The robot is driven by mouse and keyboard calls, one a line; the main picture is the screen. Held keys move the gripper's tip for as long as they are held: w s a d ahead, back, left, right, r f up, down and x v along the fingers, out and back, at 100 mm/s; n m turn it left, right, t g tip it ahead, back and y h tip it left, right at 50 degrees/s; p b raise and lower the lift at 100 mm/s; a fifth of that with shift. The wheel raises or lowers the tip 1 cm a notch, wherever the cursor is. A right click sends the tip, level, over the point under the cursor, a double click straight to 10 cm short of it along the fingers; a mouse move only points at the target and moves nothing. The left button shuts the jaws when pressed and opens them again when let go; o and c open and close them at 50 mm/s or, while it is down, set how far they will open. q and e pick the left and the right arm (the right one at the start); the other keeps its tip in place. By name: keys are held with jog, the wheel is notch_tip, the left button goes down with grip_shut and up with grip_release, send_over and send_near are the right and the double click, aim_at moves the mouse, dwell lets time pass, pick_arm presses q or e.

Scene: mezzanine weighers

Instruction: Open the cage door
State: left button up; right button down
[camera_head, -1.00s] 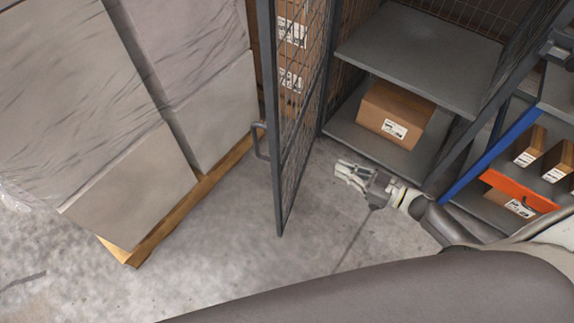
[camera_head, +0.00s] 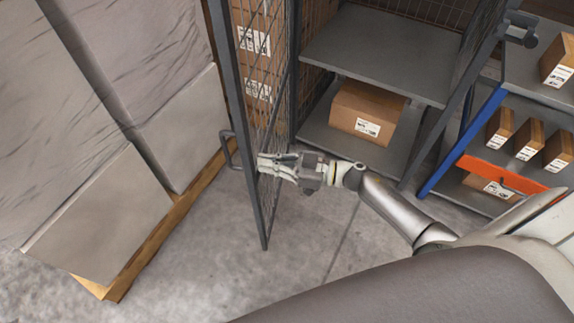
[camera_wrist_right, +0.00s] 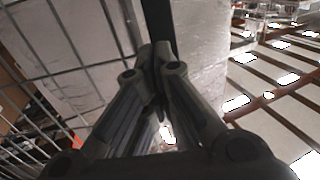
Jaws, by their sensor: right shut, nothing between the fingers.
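The cage door (camera_head: 277,130) is a dark-framed mesh panel that stands swung open at the left of the cage. Its handle (camera_head: 226,150) is on the far face, toward the wrapped pallet. My right gripper (camera_head: 262,163) is shut and empty, with its fingertips at the inner mesh face near the door's free edge. In the right wrist view the closed fingertips (camera_wrist_right: 157,52) lie in front of a dark upright bar (camera_wrist_right: 158,22), with mesh to the left. I cannot tell whether they touch the door. My left gripper is not in view.
A wrapped pallet load (camera_head: 110,130) stands to the left, close to the door. The cage shelves (camera_head: 380,55) hold a cardboard box (camera_head: 366,112). A rack with a blue upright (camera_head: 462,142) and orange beam (camera_head: 510,176) stands right. Bare floor (camera_head: 315,240) lies in front.

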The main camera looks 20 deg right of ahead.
jog(key=shift+w+a, duration=0.35)
jog(key=shift+a, duration=0.2)
